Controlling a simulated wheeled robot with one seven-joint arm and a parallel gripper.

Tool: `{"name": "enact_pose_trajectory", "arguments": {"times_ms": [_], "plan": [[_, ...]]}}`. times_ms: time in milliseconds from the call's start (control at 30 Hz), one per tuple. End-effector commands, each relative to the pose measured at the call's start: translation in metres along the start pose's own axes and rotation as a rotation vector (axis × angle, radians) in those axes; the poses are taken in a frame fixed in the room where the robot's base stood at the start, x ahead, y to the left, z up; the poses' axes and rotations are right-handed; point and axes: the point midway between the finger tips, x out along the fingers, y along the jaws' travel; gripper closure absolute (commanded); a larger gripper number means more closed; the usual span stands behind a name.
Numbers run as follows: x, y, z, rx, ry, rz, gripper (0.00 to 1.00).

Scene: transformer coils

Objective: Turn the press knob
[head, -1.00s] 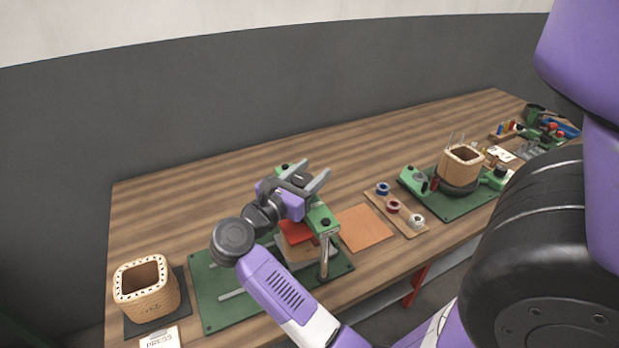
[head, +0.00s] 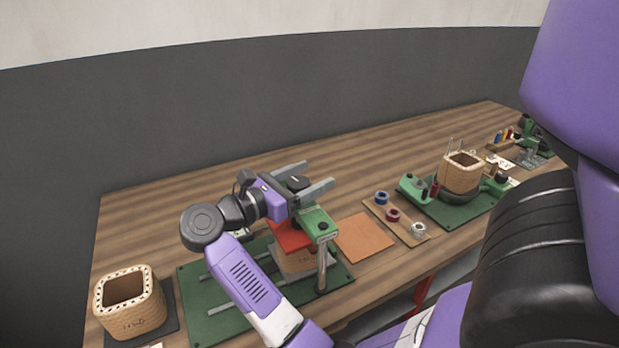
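The press stands on a green base plate (head: 205,322). It has a green top beam (head: 318,222), a metal post (head: 322,268) and a red pressing plate (head: 290,235) over a wooden coil block (head: 298,262). My purple gripper body hides part of the beam and the knob's lower part. I cannot tell the exact finger height relative to the knob.
A square woven coil (head: 130,312) stands on a dark mat at the left. An orange sheet (head: 363,238) and a wooden board (head: 400,222) with several spools lie to the right. Beyond is a green winding fixture (head: 458,210) with another coil. The table behind the press is clear.

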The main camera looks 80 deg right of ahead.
Motion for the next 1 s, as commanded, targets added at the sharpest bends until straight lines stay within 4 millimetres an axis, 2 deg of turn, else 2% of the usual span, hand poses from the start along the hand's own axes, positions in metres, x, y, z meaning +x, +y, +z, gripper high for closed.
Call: {"name": "enact_pose_trajectory", "arguments": {"times_ms": [333,700,833,1000], "plan": [[-0.005,0.001,-0.001,0.000,0.000,0.003,0.32],[-0.061,0.001,-0.002,0.000,0.001,0.004,0.32],[-0.074,0.001,-0.002,-0.001,0.000,0.002,0.32],[-0.078,0.000,-0.001,-0.001,0.000,0.001,0.32]]}}
